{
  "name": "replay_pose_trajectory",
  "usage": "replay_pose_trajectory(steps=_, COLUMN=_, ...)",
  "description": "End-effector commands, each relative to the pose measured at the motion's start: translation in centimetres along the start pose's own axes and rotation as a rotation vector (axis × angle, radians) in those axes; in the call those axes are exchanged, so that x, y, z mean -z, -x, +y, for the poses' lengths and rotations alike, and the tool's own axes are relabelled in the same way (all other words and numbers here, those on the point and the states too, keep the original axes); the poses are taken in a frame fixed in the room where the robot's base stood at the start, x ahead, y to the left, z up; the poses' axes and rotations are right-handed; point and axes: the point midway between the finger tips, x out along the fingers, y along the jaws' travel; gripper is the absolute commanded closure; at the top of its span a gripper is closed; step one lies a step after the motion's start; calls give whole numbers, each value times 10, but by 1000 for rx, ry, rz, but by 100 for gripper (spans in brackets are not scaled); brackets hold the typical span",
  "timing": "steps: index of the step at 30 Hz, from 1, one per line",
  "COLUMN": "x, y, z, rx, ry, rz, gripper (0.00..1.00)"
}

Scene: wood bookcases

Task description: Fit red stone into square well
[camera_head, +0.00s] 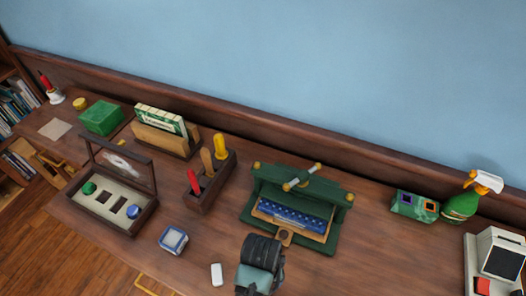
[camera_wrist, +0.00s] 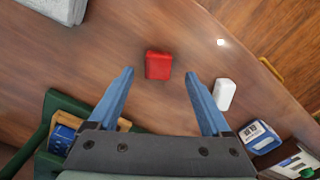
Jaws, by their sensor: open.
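The red stone (camera_wrist: 158,65) is a small block on the wood desk, seen in the wrist view between and just beyond my open fingertips. My gripper (camera_wrist: 159,76) has its blue fingers spread on either side, with nothing held. I cannot tell its height above the stone. In the head view my wrist (camera_head: 259,266) is at the bottom centre; I cannot make out the stone there. An open-lidded case (camera_head: 72,201) at the left has a pale panel with a green stone, a dark blue stone and two dark wells. Which well is square is unclear.
A white bar (camera_wrist: 223,94) lies right of the stone in the wrist view. A blue-and-white box (camera_head: 173,240) lies near the case. A tool holder (camera_head: 207,191) and a green press (camera_head: 315,195) stand behind. A white device (camera_head: 500,255) is at the right.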

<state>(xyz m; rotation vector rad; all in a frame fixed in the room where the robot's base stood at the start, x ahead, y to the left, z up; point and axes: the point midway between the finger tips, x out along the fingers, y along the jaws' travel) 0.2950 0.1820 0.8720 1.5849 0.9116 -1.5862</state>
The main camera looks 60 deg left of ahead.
Motion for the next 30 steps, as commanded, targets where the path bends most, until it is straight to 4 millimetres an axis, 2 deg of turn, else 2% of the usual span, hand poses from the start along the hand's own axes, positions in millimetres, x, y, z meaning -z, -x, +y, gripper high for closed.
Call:
replay_pose_trajectory(steps=6, x=0, y=-28, z=2, rx=1, ry=1, rz=-1, gripper=18)
replay_pose_trajectory(steps=15, x=0, y=-33, z=3, rx=0, ry=0, rz=2, gripper=18)
replay_pose_trajectory(steps=17, x=0, y=-33, z=3, rx=0, ry=0, rz=1, gripper=26)
replay_pose_trajectory(steps=27, x=0, y=-32, z=3, rx=0, ry=0, rz=1, gripper=88)
replay_pose_trajectory(steps=29, x=0, y=-32, z=3, rx=0, ry=0, rz=1, gripper=98)
replay_pose_trajectory(steps=30, x=0, y=-32, z=3, rx=0, ry=0, rz=1, gripper=100)
